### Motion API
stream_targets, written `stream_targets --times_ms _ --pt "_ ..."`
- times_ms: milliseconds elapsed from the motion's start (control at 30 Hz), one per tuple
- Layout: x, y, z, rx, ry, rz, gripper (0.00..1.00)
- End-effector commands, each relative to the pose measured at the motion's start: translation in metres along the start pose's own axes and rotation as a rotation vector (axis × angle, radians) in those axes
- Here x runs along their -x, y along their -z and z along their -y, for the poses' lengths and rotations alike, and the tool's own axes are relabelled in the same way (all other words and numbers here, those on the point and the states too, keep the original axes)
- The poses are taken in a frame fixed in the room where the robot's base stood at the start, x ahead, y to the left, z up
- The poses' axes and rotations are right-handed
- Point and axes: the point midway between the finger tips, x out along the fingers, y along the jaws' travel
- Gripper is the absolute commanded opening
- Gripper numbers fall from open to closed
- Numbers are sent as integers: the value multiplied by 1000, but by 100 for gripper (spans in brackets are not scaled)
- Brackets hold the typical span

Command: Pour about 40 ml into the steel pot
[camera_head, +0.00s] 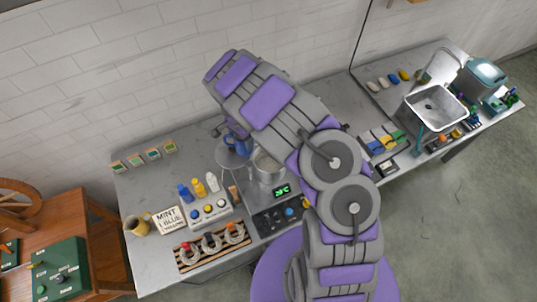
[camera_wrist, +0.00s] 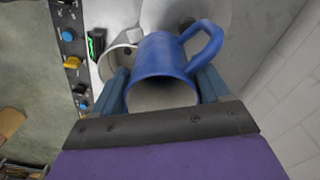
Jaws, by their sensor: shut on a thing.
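A blue mug (camera_wrist: 165,55) with a looped handle is between the two fingers of my gripper (camera_wrist: 162,88) in the wrist view. The gripper is shut on it. Its pale inside shows at the lower opening; I cannot tell the liquid level. In the head view the blue mug (camera_head: 240,145) is partly hidden by my arm, just left of the steel pot (camera_head: 267,178). The steel pot (camera_wrist: 112,62) also shows in the wrist view, left of the mug and partly covered by it. No stream of liquid is visible.
The pot stands by a control unit (camera_head: 268,222) with a green display. A sink (camera_head: 436,106) is at the right.

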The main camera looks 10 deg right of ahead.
Motion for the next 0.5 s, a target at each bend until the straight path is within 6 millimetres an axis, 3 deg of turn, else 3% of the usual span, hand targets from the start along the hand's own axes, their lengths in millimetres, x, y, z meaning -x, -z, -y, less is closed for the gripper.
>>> stream_targets --times_ms 500 --pt "-2 4 -9 -4 99 78 34"
